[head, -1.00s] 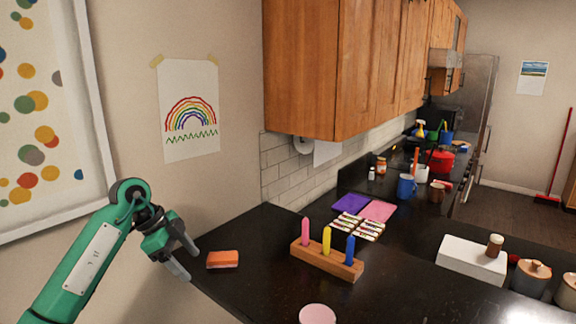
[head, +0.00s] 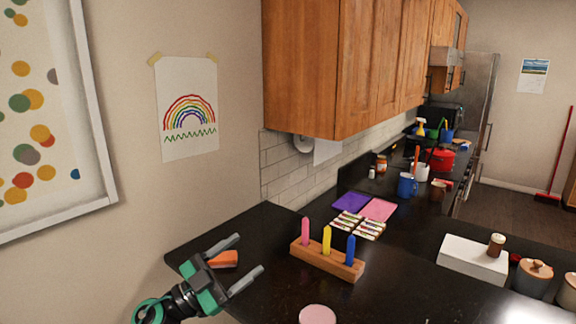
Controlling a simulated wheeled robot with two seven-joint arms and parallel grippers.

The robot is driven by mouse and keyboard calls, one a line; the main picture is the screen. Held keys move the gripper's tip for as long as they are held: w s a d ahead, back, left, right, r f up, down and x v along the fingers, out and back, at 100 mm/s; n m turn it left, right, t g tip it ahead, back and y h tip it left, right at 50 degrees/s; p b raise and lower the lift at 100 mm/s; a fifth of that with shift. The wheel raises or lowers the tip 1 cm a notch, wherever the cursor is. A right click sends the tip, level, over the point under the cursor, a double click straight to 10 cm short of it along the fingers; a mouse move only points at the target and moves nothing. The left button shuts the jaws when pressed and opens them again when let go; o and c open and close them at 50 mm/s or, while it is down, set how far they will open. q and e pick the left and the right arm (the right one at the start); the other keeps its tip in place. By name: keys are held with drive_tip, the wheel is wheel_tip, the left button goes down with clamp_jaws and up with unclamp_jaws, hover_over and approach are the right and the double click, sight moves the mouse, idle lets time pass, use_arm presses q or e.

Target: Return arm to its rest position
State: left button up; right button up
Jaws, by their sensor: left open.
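My left gripper (head: 246,262) is green and black with two grey fingers. It comes in at the lower left of the head view, over the left end of the dark counter. My right gripper is not in view.
A wooden holder (head: 312,257) with pink, yellow and blue pegs stands right of the gripper. A pink disc (head: 317,315) lies at the front. Purple (head: 351,202) and pink sheets (head: 378,209) lie behind. A white box (head: 472,260) is at right. Wooden cabinets (head: 335,65) hang above.

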use_arm(q)
drive_tip(key=s+a+f+n+t+y, duration=0.2)
drive_tip(key=s+a+f+n+y, duration=0.2)
drive_tip(key=a+f+n+y, duration=0.45)
drive_tip(key=s+a+f+n+t+y, duration=0.2)
drive_tip(key=s+a+f+n+y, duration=0.3)
drive_tip(key=f+n+y, duration=0.7)
drive_tip(key=s+f+m+g, duration=0.2)
drive_tip(key=s+f+g, duration=0.2)
drive_tip(key=s, duration=0.4)
drive_tip(key=s+f+m+g+h, duration=0.1)
drive_tip(key=s+f+g, duration=0.3)
drive_tip(key=s, duration=0.4)
drive_tip(key=s+f+m+g, duration=0.2)
drive_tip(key=s+f+g, duration=0.2)
drive_tip(key=s, duration=0.4)
wheel_tip(320, 180, down, 31)
drive_tip(key=g, duration=0.2)
drive_tip(key=s+a+f, duration=0.2)
drive_tip(key=s+f, duration=1.7)
drive_tip(key=shift+a+f+g, duration=0.35)
drive_tip(key=shift+a+g, duration=0.05)
